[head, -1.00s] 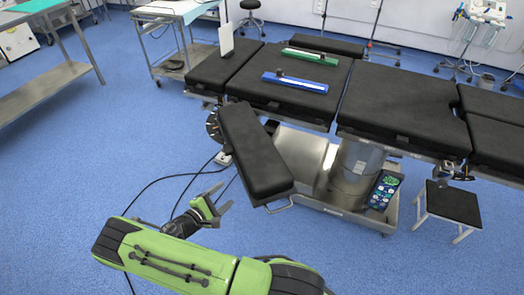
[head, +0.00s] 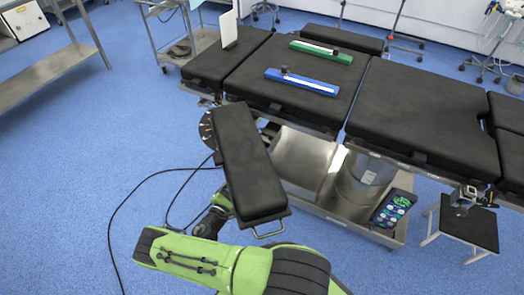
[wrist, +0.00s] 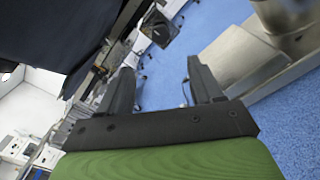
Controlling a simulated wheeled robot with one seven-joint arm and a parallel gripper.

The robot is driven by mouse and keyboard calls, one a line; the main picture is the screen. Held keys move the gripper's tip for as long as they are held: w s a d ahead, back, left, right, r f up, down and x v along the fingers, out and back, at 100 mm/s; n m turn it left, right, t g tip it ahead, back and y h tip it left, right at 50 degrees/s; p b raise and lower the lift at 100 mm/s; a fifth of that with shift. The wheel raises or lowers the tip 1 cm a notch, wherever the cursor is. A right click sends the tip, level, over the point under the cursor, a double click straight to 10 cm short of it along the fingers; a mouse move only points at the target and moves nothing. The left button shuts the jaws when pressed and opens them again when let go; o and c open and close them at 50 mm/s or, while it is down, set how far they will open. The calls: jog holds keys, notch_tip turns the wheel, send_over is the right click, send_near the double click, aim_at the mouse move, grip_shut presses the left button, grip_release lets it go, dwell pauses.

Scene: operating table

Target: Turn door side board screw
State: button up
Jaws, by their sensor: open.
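The black padded side board (head: 248,160) sticks out from the near left side of the operating table (head: 300,87), slanting down toward me. A dark round toothed disc (head: 207,129), possibly the screw's knob, sits at the board's upper left end. My gripper (head: 219,203) is partly hidden behind the board's lower left edge in the head view. In the wrist view my gripper (wrist: 162,82) is open, with nothing between its fingers. A dark surface fills the wrist view's upper left, probably the board's underside. I cannot make out the screw clearly there.
A blue bar (head: 302,81) and a green bar (head: 321,51) lie on the table top. A metal loop (head: 270,231) hangs at the board's near end. The steel pedestal (head: 358,180) and a stool (head: 468,222) stand right. Cables cross the floor; open blue floor lies left.

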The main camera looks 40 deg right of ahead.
jog(key=b+x, duration=0.3)
jog(key=x, duration=1.2)
jog(key=shift+d, duration=0.15)
jog(key=c, duration=1.1)
jog(key=shift+o, duration=0.2)
